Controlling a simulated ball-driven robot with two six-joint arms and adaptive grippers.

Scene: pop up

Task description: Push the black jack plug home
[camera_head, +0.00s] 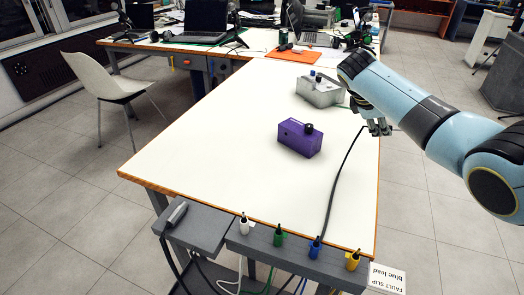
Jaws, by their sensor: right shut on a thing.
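My right gripper (379,127) is above the right edge of the white table, its fingers pointing down. It is shut on the end of a black cable (345,165), where the black jack plug is; the fingers mostly hide the plug. The cable runs from the gripper down to the table's front edge. A purple box (297,140) with a black knob (309,128) on top stands left of the gripper, apart from it. A grey box (319,92) with small blue and dark parts on top stands farther back. My left gripper is not in view.
A grey holder (260,243) at the front edge carries white, green, blue and yellow plugs. A grey block (192,222) with a grey handled item stands left of it. A slip (386,278) reads "FAULT SLIP blue lead". The left table half is clear.

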